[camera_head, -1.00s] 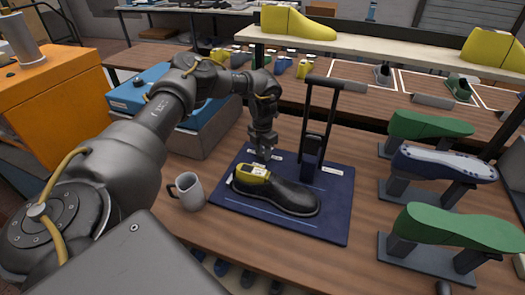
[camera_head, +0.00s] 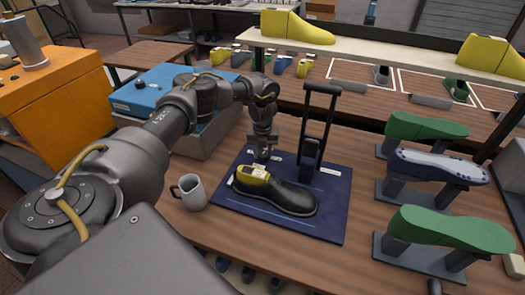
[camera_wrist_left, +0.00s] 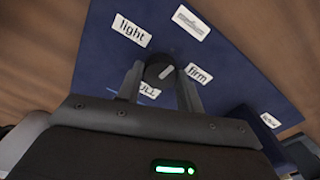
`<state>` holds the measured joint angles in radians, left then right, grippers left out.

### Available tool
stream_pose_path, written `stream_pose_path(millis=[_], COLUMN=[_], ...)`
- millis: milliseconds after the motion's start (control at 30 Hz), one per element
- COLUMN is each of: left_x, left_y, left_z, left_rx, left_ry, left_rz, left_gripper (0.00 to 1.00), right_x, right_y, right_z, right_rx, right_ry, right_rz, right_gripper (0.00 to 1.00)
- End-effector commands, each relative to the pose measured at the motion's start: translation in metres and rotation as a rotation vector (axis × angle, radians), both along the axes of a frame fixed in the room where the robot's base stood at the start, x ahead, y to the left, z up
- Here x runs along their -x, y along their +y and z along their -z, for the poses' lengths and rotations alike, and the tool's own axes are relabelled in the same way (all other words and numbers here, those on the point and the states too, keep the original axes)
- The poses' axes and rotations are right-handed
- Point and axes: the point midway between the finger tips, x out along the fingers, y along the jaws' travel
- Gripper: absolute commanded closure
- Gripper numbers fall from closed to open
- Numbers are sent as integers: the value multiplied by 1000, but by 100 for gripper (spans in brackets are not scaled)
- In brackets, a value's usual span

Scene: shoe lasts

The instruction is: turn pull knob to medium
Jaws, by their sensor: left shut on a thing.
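A round dark pull knob (camera_wrist_left: 158,67) with a pale pointer line stands on the dark blue board (camera_head: 232,211). In the left wrist view its line points to the upper right, toward the "firm" label (camera_wrist_left: 197,74). A "light" label (camera_wrist_left: 132,32) lies to the left, and another label (camera_wrist_left: 191,22), too blurred to read, lies at the top. A partly covered label (camera_wrist_left: 149,90) lies below the knob. My left gripper (camera_head: 262,158) is shut on the knob, one finger on each side. In the head view the gripper hides the knob. My right gripper is out of view.
A black shoe with a yellow last (camera_head: 280,195) lies on the board in front of the gripper. A black upright frame (camera_head: 311,150) stands right of it.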

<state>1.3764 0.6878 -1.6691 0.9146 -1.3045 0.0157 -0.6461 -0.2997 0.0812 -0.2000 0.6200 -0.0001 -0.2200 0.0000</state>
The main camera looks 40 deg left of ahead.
Motion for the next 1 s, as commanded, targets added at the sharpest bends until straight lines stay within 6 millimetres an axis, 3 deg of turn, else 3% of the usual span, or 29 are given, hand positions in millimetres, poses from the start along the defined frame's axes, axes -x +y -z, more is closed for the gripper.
stream_pose_path(millis=[400, 900, 933, 1000], left_x=[-1, -1, -1, -1], left_y=[0, 1, 1, 1], left_z=[-1, -1, -1, -1], left_rx=[-1, -2, -2, -1], left_ry=[-4, -5, -5, -4], left_rz=[-158, -173, -173, -172], left_gripper=[86, 86, 61, 52], right_x=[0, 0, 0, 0], right_y=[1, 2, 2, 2], right_z=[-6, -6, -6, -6], right_rx=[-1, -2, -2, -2], right_ry=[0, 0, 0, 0], right_rz=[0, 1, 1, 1], right_gripper=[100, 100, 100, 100])
